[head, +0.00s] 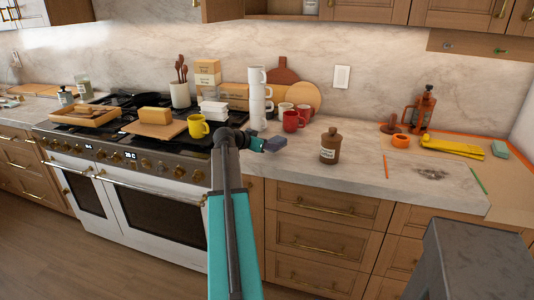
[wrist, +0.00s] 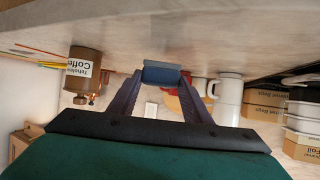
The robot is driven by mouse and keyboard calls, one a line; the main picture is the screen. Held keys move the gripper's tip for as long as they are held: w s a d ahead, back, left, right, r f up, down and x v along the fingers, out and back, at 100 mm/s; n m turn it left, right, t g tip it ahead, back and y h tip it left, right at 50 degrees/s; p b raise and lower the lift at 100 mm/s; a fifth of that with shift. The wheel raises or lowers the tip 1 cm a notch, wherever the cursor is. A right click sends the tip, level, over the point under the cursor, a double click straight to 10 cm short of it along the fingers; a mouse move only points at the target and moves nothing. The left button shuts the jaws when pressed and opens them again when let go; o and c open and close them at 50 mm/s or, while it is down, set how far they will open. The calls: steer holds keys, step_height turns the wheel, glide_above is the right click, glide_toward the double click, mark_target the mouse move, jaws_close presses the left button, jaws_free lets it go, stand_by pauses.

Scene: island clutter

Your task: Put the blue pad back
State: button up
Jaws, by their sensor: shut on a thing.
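The blue pad (head: 274,144) is a small dark blue block. It is held at the tip of my gripper (head: 262,144), over the front part of the counter left of the brown coffee jar (head: 330,146). In the wrist view the blue pad (wrist: 162,73) sits between the two fingertips of my gripper (wrist: 162,82), which are shut on it. The counter's pale marble surface (wrist: 225,42) shows close by it. I cannot tell whether the pad touches the counter.
Right of the jar are an orange ring (head: 400,141), a coffee press (head: 420,108), yellow items (head: 452,147) and a teal block (head: 500,149) near orange and green edge strips. Stacked white mugs (head: 257,95) and red mug (head: 292,121) stand behind my gripper. The counter front right is mostly clear, with a grey smudge (head: 431,174).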

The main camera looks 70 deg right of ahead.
mark_target(268, 160)
steer(key=shift+f+p, duration=0.45)
steer(key=shift+f, duration=1.3)
steer(key=o, duration=1.2)
steer(key=shift+c, duration=0.2)
steer(key=b+v, duration=0.2)
steer(key=v, duration=1)
steer(key=shift+r, duration=0.1)
